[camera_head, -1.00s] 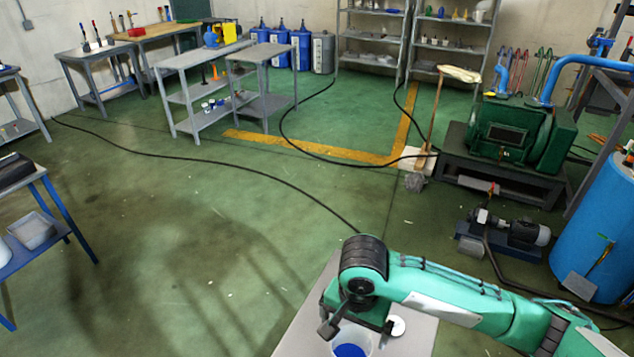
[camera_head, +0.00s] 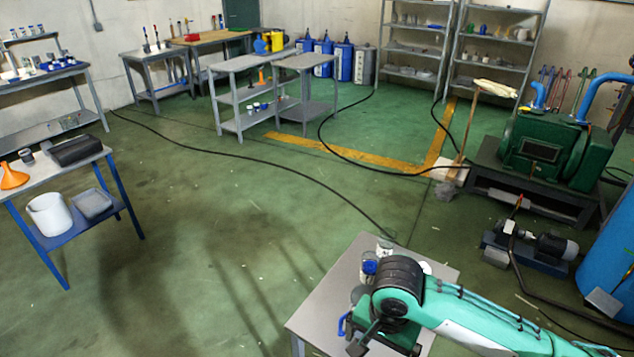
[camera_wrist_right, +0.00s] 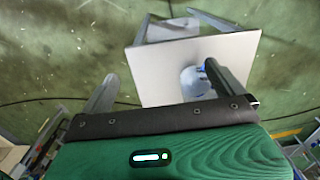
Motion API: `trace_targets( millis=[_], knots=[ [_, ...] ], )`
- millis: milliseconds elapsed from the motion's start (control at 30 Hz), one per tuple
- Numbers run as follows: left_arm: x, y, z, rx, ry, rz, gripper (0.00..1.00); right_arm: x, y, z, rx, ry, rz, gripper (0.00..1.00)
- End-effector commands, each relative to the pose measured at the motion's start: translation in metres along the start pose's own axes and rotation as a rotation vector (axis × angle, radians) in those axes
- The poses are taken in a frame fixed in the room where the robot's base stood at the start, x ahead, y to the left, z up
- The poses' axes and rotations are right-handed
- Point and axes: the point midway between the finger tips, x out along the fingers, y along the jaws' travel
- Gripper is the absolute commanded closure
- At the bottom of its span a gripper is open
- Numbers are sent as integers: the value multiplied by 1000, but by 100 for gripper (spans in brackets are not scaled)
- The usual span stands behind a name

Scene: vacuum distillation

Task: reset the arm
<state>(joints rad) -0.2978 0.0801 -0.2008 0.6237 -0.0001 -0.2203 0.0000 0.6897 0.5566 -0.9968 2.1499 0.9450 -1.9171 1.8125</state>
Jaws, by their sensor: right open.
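My teal right arm comes in from the lower right in the head view. Its dark gripper (camera_head: 383,341) is low over the near part of a small grey table (camera_head: 318,308). In the right wrist view the two fingers stand wide apart, and the right gripper (camera_wrist_right: 158,74) is open with nothing held between them. The grey tabletop (camera_wrist_right: 165,75) lies beyond the fingers. A clear and blue vessel (camera_wrist_right: 194,82) stands on it beside the right-hand finger, partly covered by it. My left gripper is in neither view.
A jar with blue (camera_head: 370,265) stands on the grey table behind my arm. A blue-framed table with a white bucket (camera_head: 48,214) and orange funnel (camera_head: 12,177) is at left. A pump (camera_head: 540,243) and blue tank (camera_head: 612,250) are at right. The middle floor is clear, with a cable across it.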

Motion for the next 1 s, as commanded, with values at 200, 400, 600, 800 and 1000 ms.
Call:
trace_targets(
  millis=[200,400,600,800,1000],
  knots=[
    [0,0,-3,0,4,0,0,6,-6,12,-75,-17,-58,1],
    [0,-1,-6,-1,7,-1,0,13,-12,26,-163,-26,-130,1],
    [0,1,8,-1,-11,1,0,22,-16,42,-277,-21,-231,1],
    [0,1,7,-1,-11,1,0,33,-9,55,-400,31,-344,1],
    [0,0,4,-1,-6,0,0,48,15,58,-490,122,-384,1]
  ],
)
